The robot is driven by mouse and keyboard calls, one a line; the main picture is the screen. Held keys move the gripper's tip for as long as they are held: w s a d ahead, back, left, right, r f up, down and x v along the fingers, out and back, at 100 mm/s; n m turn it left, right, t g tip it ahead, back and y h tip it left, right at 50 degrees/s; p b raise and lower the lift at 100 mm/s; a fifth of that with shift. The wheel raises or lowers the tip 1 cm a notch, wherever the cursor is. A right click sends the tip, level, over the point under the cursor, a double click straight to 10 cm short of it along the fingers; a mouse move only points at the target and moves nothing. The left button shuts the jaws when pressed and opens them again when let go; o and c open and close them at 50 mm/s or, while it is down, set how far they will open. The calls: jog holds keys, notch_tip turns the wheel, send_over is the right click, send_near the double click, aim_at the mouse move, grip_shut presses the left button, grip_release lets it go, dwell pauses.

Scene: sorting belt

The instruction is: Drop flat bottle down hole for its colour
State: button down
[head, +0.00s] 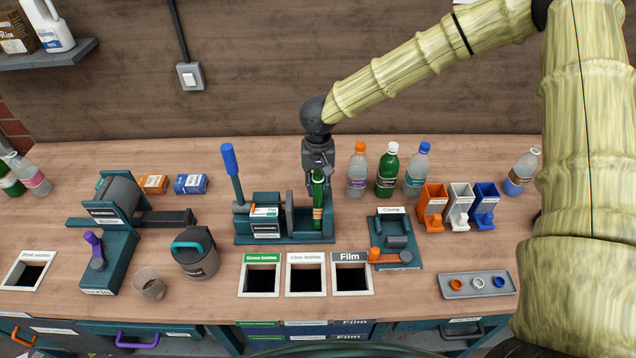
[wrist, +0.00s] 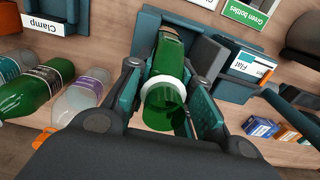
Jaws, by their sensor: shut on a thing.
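A narrow green bottle (head: 318,205) with a white neck ring is upright in my gripper (head: 318,172). It also shows neck-first between the fingers in the wrist view (wrist: 168,60). My gripper is shut on its upper part. The bottle is at the right end of the teal press (head: 275,239), over or in its chamber; I cannot tell if it touches the floor. The press's blue-tipped lever (head: 230,165) stands up at the left. The green-labelled "Green bottles" hole (head: 262,280) is in front, beside the "Clear bottles" hole (head: 306,280).
The "Film" hole (head: 351,280) is right of these. The teal clamp (head: 395,245) stands right of the press. Uncrushed bottles (head: 387,172) stand behind it. A grey jug (head: 195,255) and a clear cup (head: 150,284) are at the left.

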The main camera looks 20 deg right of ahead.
aim_at(318, 173)
jog(key=shift+r+p, duration=2.1)
jog(key=shift+p, duration=0.1)
jog(key=shift+r, duration=0.9)
jog(key=shift+r, duration=2.9)
